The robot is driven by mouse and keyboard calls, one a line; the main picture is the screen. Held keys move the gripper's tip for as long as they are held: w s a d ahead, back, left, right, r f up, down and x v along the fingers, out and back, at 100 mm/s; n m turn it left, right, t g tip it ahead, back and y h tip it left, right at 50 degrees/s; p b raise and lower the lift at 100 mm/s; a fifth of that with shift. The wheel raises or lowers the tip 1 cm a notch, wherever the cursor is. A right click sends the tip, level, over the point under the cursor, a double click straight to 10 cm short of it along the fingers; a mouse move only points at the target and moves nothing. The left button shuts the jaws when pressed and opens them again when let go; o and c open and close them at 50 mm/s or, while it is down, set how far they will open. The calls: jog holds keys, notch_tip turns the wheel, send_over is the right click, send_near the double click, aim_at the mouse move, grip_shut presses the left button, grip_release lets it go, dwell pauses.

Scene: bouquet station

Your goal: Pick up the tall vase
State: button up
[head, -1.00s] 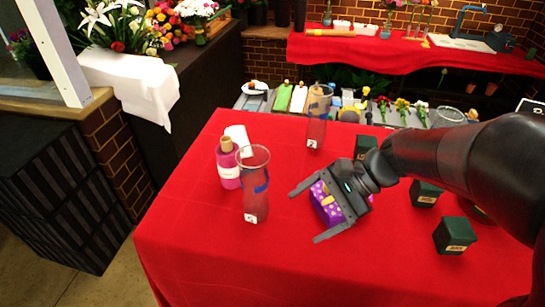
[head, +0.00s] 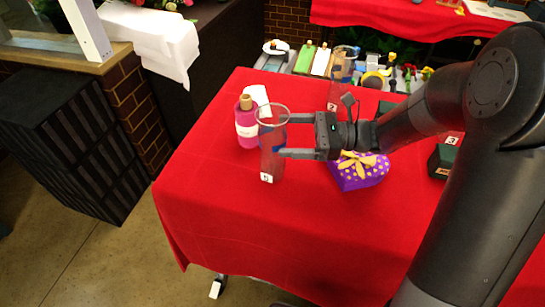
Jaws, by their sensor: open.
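A tall clear glass vase (head: 271,158) with a blue mark and a white tag stands upright near the left side of the red table. My gripper (head: 284,135) is open and points left at this vase from its right. Its two fingertips are at the vase's right edge in the picture. I cannot tell whether they touch the glass or how far they reach around it. Another clear vase (head: 341,68) stands farther back, partly hidden by my gripper and arm. I cannot tell which of the two is taller.
A pink bottle (head: 246,124) with a cork-coloured top stands just left of the near vase, a white item (head: 259,95) behind it. A purple heart-shaped box (head: 358,172) with a yellow bow lies below my gripper. Dark green boxes (head: 441,160) stand right. The front-left red cloth (head: 215,205) is clear.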

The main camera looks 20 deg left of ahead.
aim_at(265, 134)
jog(key=x, duration=0.6)
jog(key=shift+s+r, duration=0.1)
grip_shut()
dwell(0.8)
